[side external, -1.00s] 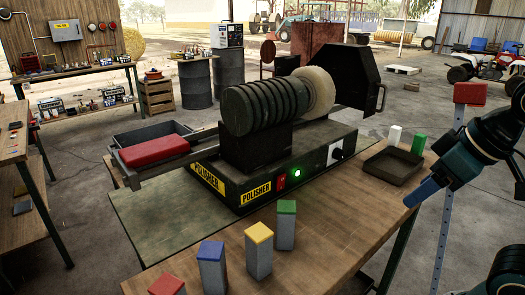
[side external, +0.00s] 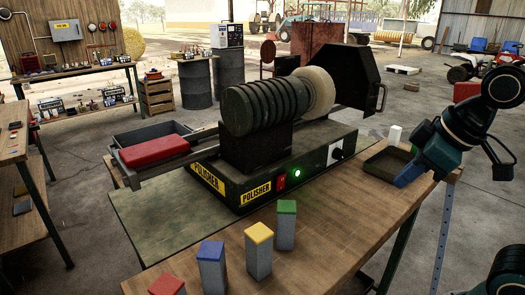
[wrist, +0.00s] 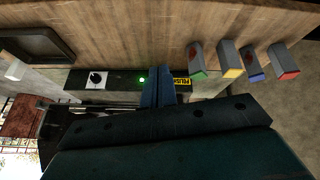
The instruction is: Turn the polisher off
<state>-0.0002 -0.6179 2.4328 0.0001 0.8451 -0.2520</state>
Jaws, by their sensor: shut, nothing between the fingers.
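The polisher (side external: 275,160) is a dark machine on a box base at the middle of the bench. Its front face has a yellow POLISHER label, a red switch (side external: 281,182), a lit green lamp (side external: 297,173) and a white-plated knob (side external: 337,154). I cannot tell the switch's position. My gripper (side external: 400,182) is shut and empty, right of the polisher by the tray and apart from the switch. In the wrist view, its blue fingers (wrist: 158,76) cover the place between the lit lamp (wrist: 141,80) and the label (wrist: 182,83), so the switch is hidden there.
Blocks with green (side external: 286,207), yellow (side external: 259,234), blue (side external: 210,252) and red (side external: 167,285) tops stand along the front edge. A dark tray (side external: 382,160) sits right of the polisher, with a white block (side external: 395,135) behind.

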